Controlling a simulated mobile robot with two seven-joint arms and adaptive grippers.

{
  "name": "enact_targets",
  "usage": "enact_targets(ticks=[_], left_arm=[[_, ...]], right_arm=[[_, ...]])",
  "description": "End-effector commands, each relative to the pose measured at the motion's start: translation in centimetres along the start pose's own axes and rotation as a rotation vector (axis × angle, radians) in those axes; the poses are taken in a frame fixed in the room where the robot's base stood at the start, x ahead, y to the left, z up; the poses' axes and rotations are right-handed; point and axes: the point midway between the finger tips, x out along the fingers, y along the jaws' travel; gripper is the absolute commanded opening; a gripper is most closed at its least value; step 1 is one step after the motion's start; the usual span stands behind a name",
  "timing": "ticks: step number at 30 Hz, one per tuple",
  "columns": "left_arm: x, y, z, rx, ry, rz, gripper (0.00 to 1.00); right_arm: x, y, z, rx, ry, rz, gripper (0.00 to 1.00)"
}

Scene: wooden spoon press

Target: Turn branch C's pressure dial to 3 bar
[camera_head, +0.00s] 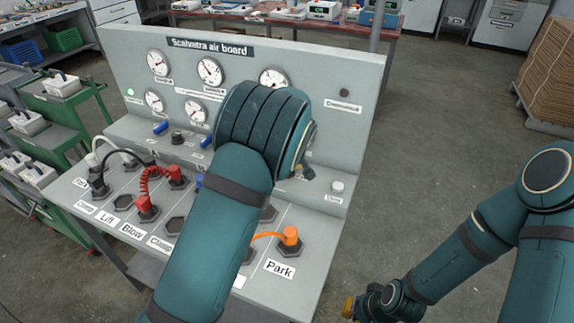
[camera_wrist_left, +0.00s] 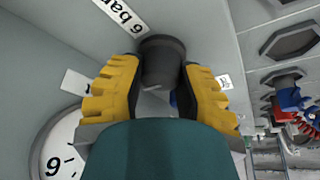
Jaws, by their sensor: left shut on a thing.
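In the left wrist view my left gripper (camera_wrist_left: 160,85) has its two yellow fingers on either side of a dark round knob (camera_wrist_left: 162,60) and is shut on it. A white label reading "6 bar" (camera_wrist_left: 122,14) lies beside the knob. The knob's branch letter and setting mark are not readable. In the head view my left arm covers this part of the grey air board (camera_head: 125,52) and hides the left gripper. My right gripper (camera_head: 349,307) hangs low at the right, away from the board; its fingers are too small to judge.
The board has several round gauges (camera_head: 210,71). Its lower panel holds hexagonal sockets, a red coiled hose (camera_head: 152,178) and an orange plug (camera_head: 290,238) above the "Park" label (camera_head: 280,269). Green carts (camera_head: 70,112) stand at left.

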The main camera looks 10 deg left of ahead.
Motion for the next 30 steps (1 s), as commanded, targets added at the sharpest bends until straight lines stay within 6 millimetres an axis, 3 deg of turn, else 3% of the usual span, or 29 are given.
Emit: enact_targets(ticks=[4, 5, 7, 20, 30], left_arm=[[0.2, -0.1, 0.1, 0.000, -0.002, -0.002, 0.00], [0.2, -0.1, 0.1, 0.000, -0.002, -0.002, 0.44], [0.2, -0.1, 0.1, 0.000, -0.002, -0.002, 0.68], [-0.7, 0.0, 0.0, 0.001, 0.000, 0.001, 0.68], [-7.0, 0.1, 0.0, 0.002, 0.001, 0.003, 0.68]], right_arm=[[0.0, 0.0, 0.0, 0.000, 0.000, 0.000, 0.00], [0.0, 0.0, 0.0, 0.000, 0.000, 0.000, 0.00], [0.0, 0.0, 0.0, 0.000, 0.000, 0.000, 0.00], [0.0, 0.0, 0.0, 0.000, 0.000, 0.000, 0.00], [0.0, 0.0, 0.0, 0.000, 0.000, 0.000, 0.00]])
